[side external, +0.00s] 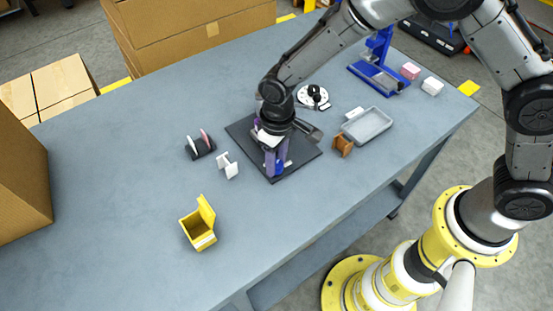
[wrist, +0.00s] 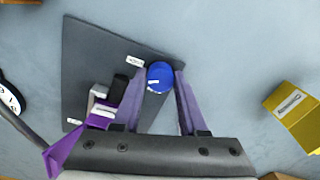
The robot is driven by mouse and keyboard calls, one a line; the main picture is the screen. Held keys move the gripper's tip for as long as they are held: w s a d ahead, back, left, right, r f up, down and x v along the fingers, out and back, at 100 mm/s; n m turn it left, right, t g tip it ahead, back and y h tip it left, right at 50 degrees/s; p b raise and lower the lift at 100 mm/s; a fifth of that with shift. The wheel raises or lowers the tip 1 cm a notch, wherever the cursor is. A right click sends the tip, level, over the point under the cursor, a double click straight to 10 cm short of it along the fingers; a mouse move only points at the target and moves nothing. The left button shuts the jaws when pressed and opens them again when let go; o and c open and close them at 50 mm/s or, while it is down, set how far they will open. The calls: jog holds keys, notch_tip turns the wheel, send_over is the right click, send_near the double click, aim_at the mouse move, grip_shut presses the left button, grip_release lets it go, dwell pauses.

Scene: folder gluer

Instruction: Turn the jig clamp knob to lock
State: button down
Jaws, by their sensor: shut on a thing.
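The clamp knob (wrist: 160,76) is blue and round, with a small white mark on its face. It stands at the edge of the dark jig plate (wrist: 90,50), by a small white label whose text I cannot read. My gripper (wrist: 161,84) is shut on the knob, one purple finger on each side. In the side external view my gripper (side external: 276,166) points down over the jig plate (side external: 302,152), and a bit of the blue knob (side external: 280,168) shows between the fingers.
A yellow open box (side external: 198,228), a white part (side external: 227,166) and a dark card rack (side external: 202,149) lie left of the jig. A brown part (side external: 343,146), grey tray (side external: 368,127) and blue stand (side external: 374,73) are to the right.

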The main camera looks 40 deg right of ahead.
aim_at(278, 163)
jog(key=m, duration=0.5)
jog(key=shift+r, duration=0.1)
jog(key=shift+m, duration=0.3)
dwell(0.4)
jog(key=shift+c, duration=2.2)
grip_release()
notch_tip(278, 163, up, 14)
jog(key=shift+d, duration=0.2)
